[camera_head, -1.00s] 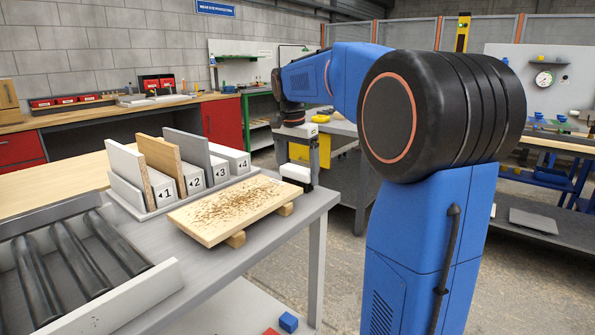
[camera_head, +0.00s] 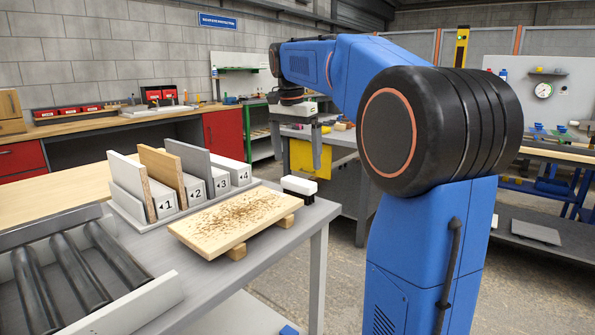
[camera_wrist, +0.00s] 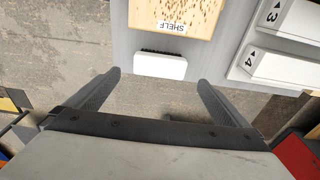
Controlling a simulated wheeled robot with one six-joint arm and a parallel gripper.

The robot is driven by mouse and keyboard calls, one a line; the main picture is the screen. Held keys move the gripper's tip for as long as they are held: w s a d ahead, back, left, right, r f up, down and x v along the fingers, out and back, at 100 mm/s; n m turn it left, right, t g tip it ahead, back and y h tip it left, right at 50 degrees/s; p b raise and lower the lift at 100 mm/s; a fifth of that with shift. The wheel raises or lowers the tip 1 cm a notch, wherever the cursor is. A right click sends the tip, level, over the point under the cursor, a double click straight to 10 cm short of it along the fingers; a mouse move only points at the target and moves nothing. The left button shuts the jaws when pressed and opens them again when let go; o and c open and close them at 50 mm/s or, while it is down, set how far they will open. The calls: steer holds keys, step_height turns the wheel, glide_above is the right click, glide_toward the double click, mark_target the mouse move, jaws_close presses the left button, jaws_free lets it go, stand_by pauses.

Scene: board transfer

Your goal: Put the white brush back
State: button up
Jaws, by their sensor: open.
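The white brush (camera_head: 299,187) has a white top and dark bristles. It stands on the grey table (camera_head: 296,241) near its far right corner, just beyond the wooden board. In the wrist view the brush (camera_wrist: 159,66) lies ahead of the fingertips, near the table edge. My gripper (camera_wrist: 157,82) is open and empty, its two fingers spread wider than the brush. In the head view my gripper (camera_head: 298,118) hangs above and beyond the brush, apart from it.
A wooden board (camera_head: 232,223) covered with brown shavings rests on wooden blocks; its label in the wrist view reads SHELF. A rack (camera_head: 130,208) with numbered slots holds upright panels behind it. Rollers (camera_head: 75,268) lie at left. Floor shows beyond the table edge.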

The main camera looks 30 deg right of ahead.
steer(key=r, duration=0.3)
steer(key=shift+s+a, duration=0.1)
steer(key=shift+a, duration=0.1)
stand_by(0.4)
